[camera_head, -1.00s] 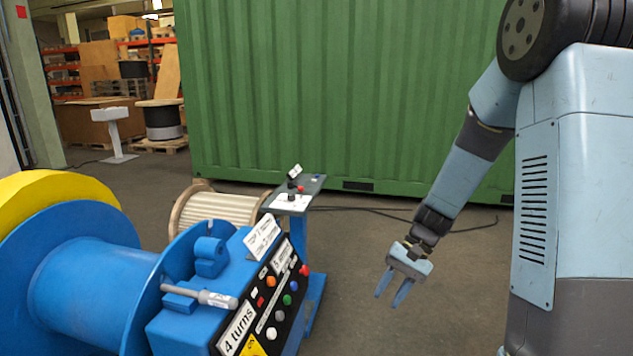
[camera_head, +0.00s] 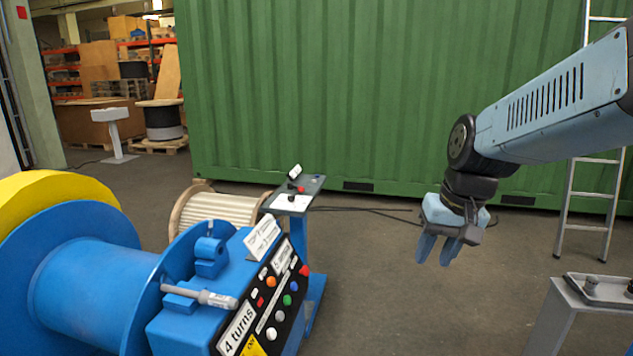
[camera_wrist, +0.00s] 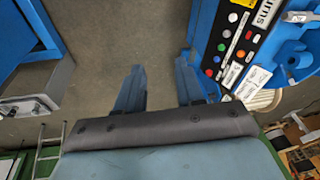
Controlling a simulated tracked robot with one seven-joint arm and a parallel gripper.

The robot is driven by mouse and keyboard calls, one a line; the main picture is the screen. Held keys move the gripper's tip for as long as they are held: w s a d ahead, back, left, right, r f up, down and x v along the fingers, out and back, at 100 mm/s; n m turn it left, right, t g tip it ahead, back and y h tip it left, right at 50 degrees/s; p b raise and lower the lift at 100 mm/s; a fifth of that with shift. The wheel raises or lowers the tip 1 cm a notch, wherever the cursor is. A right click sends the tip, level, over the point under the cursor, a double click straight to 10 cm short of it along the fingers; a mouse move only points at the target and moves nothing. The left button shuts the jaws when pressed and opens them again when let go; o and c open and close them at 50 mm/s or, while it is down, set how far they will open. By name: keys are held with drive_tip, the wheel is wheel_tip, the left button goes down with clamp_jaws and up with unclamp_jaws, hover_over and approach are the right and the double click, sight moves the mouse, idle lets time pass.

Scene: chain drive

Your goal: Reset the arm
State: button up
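My gripper (camera_head: 436,250) hangs in free air right of the blue machine, its fingers pointing down. In the wrist view my gripper (camera_wrist: 160,80) shows two blue fingers apart with bare floor between them. It is open and empty. My arm reaches in from the right edge of the head view, with the forearm close to level.
A blue and yellow drum machine with a control panel (camera_head: 285,300) stands at the left. Behind it is a small stand (camera_head: 307,187) with a red button. A grey table (camera_head: 560,310) is at the lower right, a ladder (camera_head: 590,200) behind it. A green container (camera_head: 350,90) closes the back.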

drive_tip(key=s+d+r+t+h, duration=0.1)
drive_tip(key=s+d+r+t, duration=0.1)
drive_tip(key=s+r, duration=0.3)
drive_tip(key=shift+s+d+r+n+t, duration=0.25)
drive_tip(key=shift+s+t, duration=0.35)
drive_tip(key=shift+s, duration=0.3)
drive_tip(key=shift+o, duration=0.7)
drive_tip(key=shift+a, duration=0.1)
